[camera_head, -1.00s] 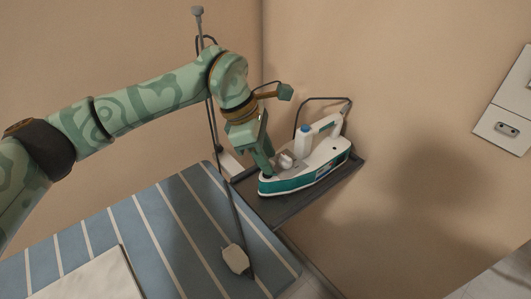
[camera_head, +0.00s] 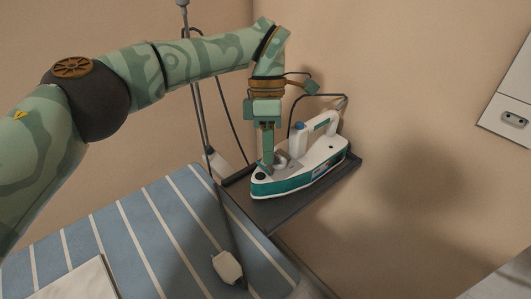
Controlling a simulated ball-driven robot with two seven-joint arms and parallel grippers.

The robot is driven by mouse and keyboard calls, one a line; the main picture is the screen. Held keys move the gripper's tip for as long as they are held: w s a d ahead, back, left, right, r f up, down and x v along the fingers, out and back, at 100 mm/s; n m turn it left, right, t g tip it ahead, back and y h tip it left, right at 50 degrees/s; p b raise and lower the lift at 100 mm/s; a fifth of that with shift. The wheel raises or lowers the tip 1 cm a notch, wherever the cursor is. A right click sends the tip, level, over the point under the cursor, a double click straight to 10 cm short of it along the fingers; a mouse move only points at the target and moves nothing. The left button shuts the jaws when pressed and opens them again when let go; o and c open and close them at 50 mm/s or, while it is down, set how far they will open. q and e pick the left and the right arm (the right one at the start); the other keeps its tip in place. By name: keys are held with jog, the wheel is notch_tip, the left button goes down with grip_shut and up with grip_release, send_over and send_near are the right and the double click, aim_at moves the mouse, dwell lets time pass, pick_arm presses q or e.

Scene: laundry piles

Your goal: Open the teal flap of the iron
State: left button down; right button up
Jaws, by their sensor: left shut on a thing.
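The white and teal iron (camera_head: 318,158) stands on its soleplate on a dark shelf, its pointed front toward the lower left and its handle at the back right. My left gripper (camera_head: 268,160) comes down from above onto the top of the iron's front end. It is shut at the place of the small flap there. The teal flap itself is hidden by the fingers or blends with them, so its angle cannot be told. My right gripper is not in view.
The dark shelf (camera_head: 283,209) joins the blue-and-white striped ironing board (camera_head: 140,225). A white box on a cord (camera_head: 227,266) lies on the board, with a pale folded cloth (camera_head: 65,282) at lower left. Walls stand close behind the iron; a dark cord loops by its handle.

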pick_arm(q)
jog(key=c, duration=1.4)
grip_release()
